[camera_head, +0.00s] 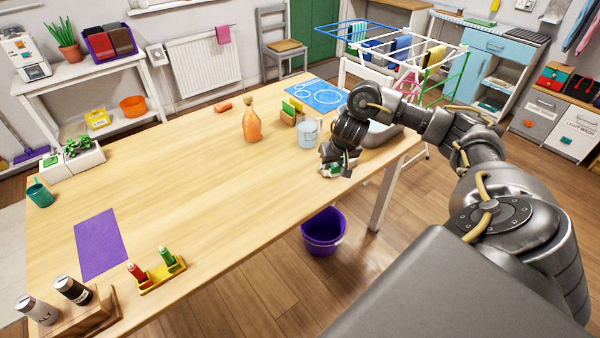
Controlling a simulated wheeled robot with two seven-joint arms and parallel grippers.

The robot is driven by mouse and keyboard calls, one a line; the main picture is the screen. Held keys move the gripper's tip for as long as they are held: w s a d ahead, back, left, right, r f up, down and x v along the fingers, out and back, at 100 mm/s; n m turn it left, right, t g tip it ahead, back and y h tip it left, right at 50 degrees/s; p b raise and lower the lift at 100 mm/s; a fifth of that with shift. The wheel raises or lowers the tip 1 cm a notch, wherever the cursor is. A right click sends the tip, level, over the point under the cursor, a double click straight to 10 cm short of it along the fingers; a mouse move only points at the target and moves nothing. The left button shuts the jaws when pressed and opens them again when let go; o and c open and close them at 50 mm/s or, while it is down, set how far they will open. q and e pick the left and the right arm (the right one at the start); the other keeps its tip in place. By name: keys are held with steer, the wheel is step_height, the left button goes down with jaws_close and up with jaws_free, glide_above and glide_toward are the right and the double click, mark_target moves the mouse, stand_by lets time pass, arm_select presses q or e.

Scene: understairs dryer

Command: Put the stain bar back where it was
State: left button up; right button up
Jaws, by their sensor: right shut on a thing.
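My right gripper (338,166) is low over the right part of the wooden table (190,185), near its front edge. It is shut on a small white and green thing (335,168), which looks like the stain bar. The fingers hide most of it, and I cannot tell whether it touches the table. My left gripper is not in view.
A light blue mug (309,133) stands just left of my right gripper. A purple bucket (324,232) stands on the floor. The table's middle is clear.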

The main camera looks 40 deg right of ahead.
steer(key=w+a+f, duration=0.3)
steer(key=w, duration=0.2)
steer(key=b, duration=0.3)
glide_toward(299, 184)
steer(key=shift+w+d+f, duration=0.1)
steer(key=shift+d+f, duration=0.05)
steer(key=shift+d, duration=0.25)
steer(key=shift+w+d+f, duration=0.1)
steer(key=shift+w+d, duration=0.05)
steer(key=shift+d, duration=0.2)
steer(key=shift+w+a+f+b, duration=0.25)
steer(key=shift+w+f+b, duration=0.15)
steer(key=shift+w+f, duration=0.1)
steer(key=f, duration=0.2)
steer(key=f+b, duration=0.1)
steer(key=shift+w+a+f, duration=0.15)
steer(key=shift+w+a, duration=0.05)
steer(key=shift+w, duration=0.1)
steer(key=shift+d+f, duration=0.1)
steer(key=shift+f, duration=0.2)
steer(key=o, duration=0.9)
steer(key=shift+f, duration=0.1)
